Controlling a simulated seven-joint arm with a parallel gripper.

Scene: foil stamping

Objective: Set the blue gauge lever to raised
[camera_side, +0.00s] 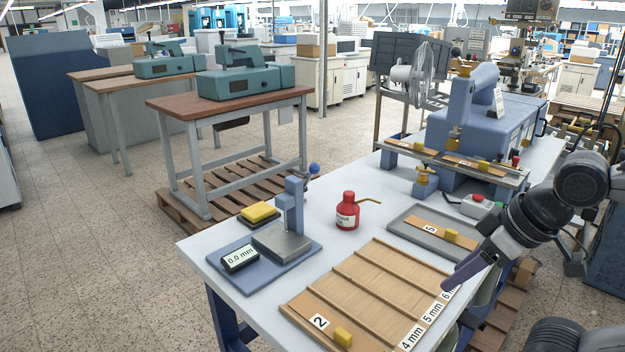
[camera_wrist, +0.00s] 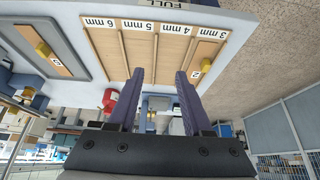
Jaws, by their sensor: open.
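The thickness gauge (camera_side: 291,208) stands at the near left of the bench, with a blue base plate, a grey metal block and an upright blue post. Its lever ends in a blue ball (camera_side: 314,168) just right of the post's top; the ball is slightly above the rod that joins it to the post. The gauge display (camera_side: 240,258) reads 0.0 mm. My gripper (camera_side: 455,284) is at the bench's right, well apart from the gauge. In the wrist view my gripper (camera_wrist: 160,74) is open, with two purple fingers apart and nothing between them. The gauge is not in the wrist view.
A slotted wooden rack (camera_side: 372,290) with mm labels lies between gauge and gripper, holding a board marked 2 (camera_side: 312,316). A red bottle (camera_side: 347,212) with a spout stands right of the gauge. A grey tray (camera_side: 404,232) holds a board marked 5. The blue press (camera_side: 478,115) stands behind.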

